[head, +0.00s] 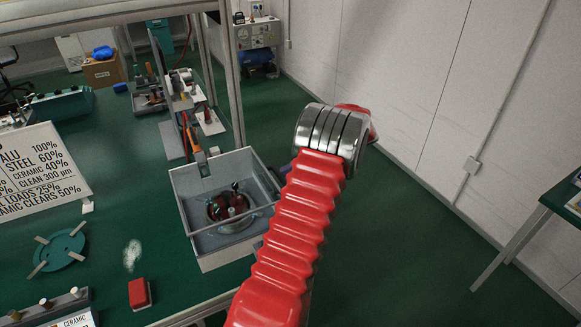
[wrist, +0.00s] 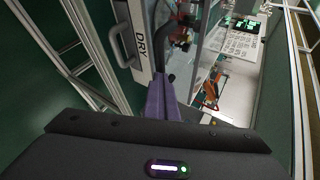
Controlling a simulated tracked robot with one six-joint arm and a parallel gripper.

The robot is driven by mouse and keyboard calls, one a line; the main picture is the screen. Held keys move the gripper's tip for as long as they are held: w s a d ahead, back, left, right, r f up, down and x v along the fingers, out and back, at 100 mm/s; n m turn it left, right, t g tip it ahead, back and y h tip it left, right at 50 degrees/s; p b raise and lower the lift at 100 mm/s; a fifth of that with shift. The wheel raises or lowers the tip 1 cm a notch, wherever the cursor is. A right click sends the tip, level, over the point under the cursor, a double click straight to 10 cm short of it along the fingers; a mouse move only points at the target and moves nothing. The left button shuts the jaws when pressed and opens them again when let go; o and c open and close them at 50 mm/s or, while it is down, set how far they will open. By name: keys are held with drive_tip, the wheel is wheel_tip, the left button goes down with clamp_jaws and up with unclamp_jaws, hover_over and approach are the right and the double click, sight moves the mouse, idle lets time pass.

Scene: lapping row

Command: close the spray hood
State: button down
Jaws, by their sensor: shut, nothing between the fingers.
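A grey box with see-through-looking walls (head: 212,246) stands at the right edge of the green bench in the head view. Its top is open and a round red-brown part (head: 226,207) shows inside. I take this box for the spray hood, but no label there confirms it. In the wrist view my gripper (wrist: 163,84) shows two purple fingers close together, shut and empty. Their tips are beside a pale panel marked DRY (wrist: 140,40); I cannot tell whether they touch it. In the head view my red-sleeved arm hides most of the gripper.
The bench holds a sign (head: 40,172), a teal disc (head: 60,250) and a red block (head: 139,293). A metal frame post (head: 232,85) rises behind the box. Green floor is free right of the bench; another table (head: 545,205) stands at far right.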

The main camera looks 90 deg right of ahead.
drive_tip(key=shift+w+a+f, duration=0.3)
drive_tip(key=shift+w+f, duration=0.1)
drive_tip(key=d+v, duration=0.1)
drive_tip(key=v, duration=1.2)
drive_tip(key=shift+d+r, duration=0.25)
drive_tip(key=shift+r, duration=0.3)
drive_tip(key=shift+w, duration=0.1)
